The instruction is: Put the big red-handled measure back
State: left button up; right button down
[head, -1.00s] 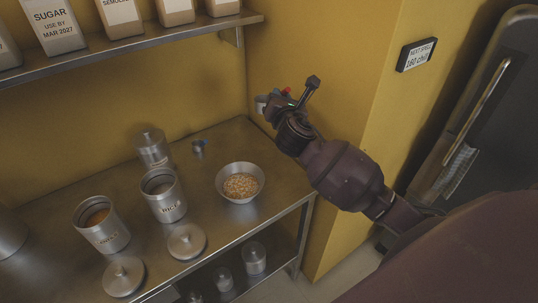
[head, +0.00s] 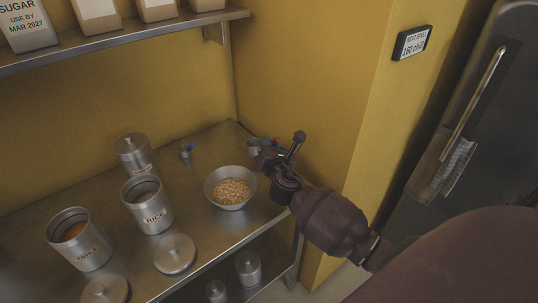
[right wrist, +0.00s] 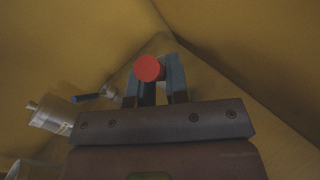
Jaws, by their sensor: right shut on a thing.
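The big red-handled measure (head: 253,147) is a metal cup whose red handle (right wrist: 149,68) shows end-on between my fingers in the right wrist view. My right gripper (head: 272,150) is shut on that handle, low over the back right corner of the steel table (head: 205,225). I cannot tell whether the cup touches the tabletop. A smaller blue-handled measure (head: 185,152) lies on the table to the left; it also shows in the right wrist view (right wrist: 90,97). My left gripper is not in view.
A bowl of grains (head: 215,198) stands just left of and in front of my right gripper. An open RICE canister (head: 153,213), a second open canister (head: 85,252), a lidded canister (head: 133,155) and loose lids (head: 174,253) stand farther left. The yellow wall (head: 310,90) is close behind.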

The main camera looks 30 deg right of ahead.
jog(key=shift+f+b, duration=0.5)
jog(key=shift+f, duration=1.25)
jog(key=c, duration=1.1)
grip_release()
jog(key=shift+r, duration=0.1)
jog(key=shift+r, duration=0.2)
jog(key=v, duration=1.2)
jog(key=shift+p, duration=0.4)
